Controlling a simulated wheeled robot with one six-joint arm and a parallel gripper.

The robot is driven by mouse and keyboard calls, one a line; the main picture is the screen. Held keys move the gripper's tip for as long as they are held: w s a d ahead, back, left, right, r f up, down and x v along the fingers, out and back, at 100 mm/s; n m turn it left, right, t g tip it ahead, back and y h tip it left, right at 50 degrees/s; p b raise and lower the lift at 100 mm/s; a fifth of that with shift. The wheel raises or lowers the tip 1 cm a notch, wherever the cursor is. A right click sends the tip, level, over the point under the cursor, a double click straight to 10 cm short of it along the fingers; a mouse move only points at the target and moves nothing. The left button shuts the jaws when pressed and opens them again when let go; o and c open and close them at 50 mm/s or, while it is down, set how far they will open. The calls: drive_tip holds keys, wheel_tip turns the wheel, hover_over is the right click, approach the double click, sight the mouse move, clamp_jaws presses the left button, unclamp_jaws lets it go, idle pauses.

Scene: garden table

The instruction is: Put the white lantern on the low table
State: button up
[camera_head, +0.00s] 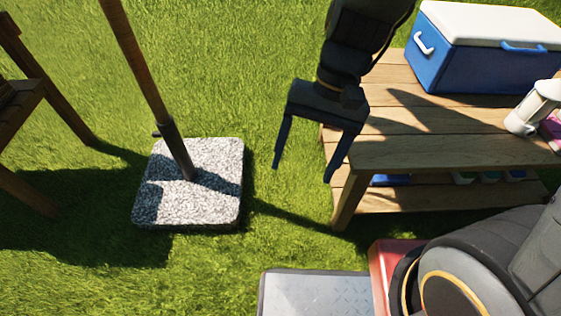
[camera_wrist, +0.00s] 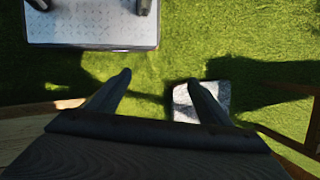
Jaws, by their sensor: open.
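The white lantern (camera_head: 536,106) is at the right edge of the head view, on a wooden table (camera_head: 440,150) with a lower shelf. It has a pale body and cap. Whether this table is the low table I cannot tell; no other tabletop shows clearly. My gripper (camera_head: 303,172) is open and empty, pointing down beside the table's left end, over the grass and well left of the lantern.
A blue cooler (camera_head: 490,55) with a white lid stands at the table's back. A pink item (camera_head: 552,128) lies beside the lantern. A pole stands in a speckled stone base (camera_head: 190,185) left of my gripper. Wooden furniture (camera_head: 30,90) is at far left. Grass between is clear.

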drive_tip(key=shift+s+a+r+n+t+h, duration=0.45)
drive_tip(key=shift+a+n, duration=0.3)
drive_tip(key=shift+n, duration=0.65)
drive_tip(key=shift+s+a+r+n+t+h, duration=0.25)
drive_tip(key=shift+s+a+n+t, duration=0.45)
drive_tip(key=shift+n, duration=0.7)
drive_tip(key=shift+s+a+r+n+t+h, duration=0.2)
drive_tip(key=shift+a+r+n+t+h, duration=0.2)
drive_tip(key=shift+a+n, duration=0.75)
drive_tip(key=shift+d+n, duration=0.25)
drive_tip(key=shift+d, duration=0.05)
